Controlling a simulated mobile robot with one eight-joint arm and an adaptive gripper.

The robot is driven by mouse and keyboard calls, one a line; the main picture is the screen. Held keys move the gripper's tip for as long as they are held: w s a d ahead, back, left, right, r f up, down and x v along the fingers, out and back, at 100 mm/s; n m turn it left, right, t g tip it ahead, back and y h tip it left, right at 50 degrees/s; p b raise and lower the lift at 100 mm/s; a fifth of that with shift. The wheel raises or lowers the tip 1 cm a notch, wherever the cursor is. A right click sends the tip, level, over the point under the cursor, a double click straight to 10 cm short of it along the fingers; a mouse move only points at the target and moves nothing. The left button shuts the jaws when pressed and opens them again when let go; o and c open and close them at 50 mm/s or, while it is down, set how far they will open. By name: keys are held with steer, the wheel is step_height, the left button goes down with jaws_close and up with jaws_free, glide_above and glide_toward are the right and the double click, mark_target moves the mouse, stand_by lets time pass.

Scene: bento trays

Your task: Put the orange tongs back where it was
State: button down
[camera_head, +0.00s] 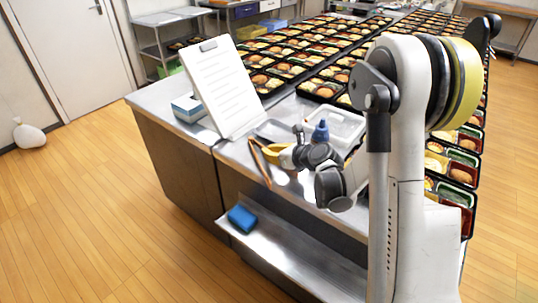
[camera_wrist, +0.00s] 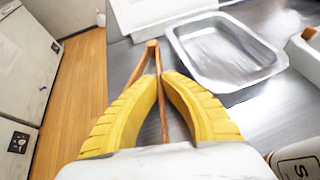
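The orange tongs (camera_head: 259,163) are a slim, brown-orange V-shaped pair at the counter's front edge in the head view. In the wrist view, the joined end of the tongs (camera_wrist: 152,44) points away from me, and one leg runs back between my yellow fingers. My gripper (camera_head: 268,152) is at the tongs, and its fingertips (camera_wrist: 162,77) are close together on that leg. The tongs look tilted over the edge; I cannot tell whether they touch the counter. The ends of the legs are partly hidden by my gripper in the wrist view.
A shallow metal tray (camera_wrist: 178,50) lies just right of the tongs. A white clipboard (camera_head: 222,92) stands behind, with a blue-white box (camera_head: 188,108) to its left. A blue-capped bottle (camera_head: 320,132) and a clear tray (camera_head: 345,122) are close right. A blue sponge (camera_head: 242,218) lies on the lower shelf.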

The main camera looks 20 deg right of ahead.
steer(key=shift+r, duration=0.1)
steer(key=c, duration=1.6)
jaws_free()
